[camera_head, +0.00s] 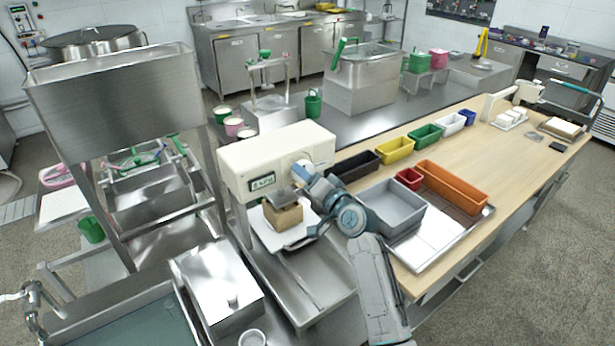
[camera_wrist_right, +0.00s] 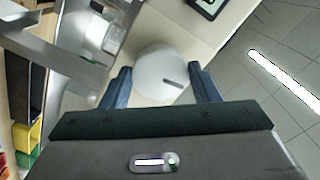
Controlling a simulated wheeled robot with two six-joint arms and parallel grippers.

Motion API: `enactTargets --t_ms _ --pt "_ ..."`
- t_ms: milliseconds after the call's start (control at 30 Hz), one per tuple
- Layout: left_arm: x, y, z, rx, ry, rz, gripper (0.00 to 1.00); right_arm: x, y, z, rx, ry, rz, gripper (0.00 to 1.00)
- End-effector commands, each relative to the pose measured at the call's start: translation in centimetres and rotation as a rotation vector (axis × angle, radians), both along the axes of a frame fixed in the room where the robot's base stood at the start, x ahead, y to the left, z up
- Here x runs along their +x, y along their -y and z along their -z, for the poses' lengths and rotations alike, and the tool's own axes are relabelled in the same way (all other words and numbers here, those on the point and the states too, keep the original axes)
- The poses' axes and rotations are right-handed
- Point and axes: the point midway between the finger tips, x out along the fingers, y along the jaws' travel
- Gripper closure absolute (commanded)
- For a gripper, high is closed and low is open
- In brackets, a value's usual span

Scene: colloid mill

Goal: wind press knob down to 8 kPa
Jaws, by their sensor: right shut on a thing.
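The press (camera_head: 275,152) is a cream box-shaped machine with a small dark display (camera_head: 262,182); I cannot read its digits surely. My right gripper (camera_head: 302,172) is at the press's right front. In the right wrist view, the white round knob (camera_wrist_right: 160,68) with a short dark mark sits between my two blue fingers, which are shut on it. The mark lies to the right of the knob's middle, slightly tilted. In the head view the gripper largely hides the knob. A corner of the display (camera_wrist_right: 208,4) shows in the wrist view. My left gripper is not in view.
A tan block (camera_head: 283,217) sits beneath the press head on a pale plate. Right of my arm are a grey bin (camera_head: 398,232) and several coloured bins on the wooden table (camera_head: 520,165). A steel hopper (camera_head: 115,100) stands left. A steel box (camera_head: 215,290) is in front.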

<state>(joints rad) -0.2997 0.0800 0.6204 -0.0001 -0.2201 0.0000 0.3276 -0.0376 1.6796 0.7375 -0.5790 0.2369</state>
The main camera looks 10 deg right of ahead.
Motion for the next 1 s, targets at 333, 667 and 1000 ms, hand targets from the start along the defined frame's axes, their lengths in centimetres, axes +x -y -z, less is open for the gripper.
enactTargets --t_ms 333,667,1000 --pt "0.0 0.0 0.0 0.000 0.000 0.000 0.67 0.0 0.0 0.0 -0.001 0.000 0.000 0.23" --pt "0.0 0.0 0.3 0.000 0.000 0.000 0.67 -0.6 0.3 0.1 -0.003 0.002 0.001 0.23" --pt "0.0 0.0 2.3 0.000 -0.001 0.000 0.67 -6.4 2.7 0.4 -0.006 0.001 0.002 0.23"
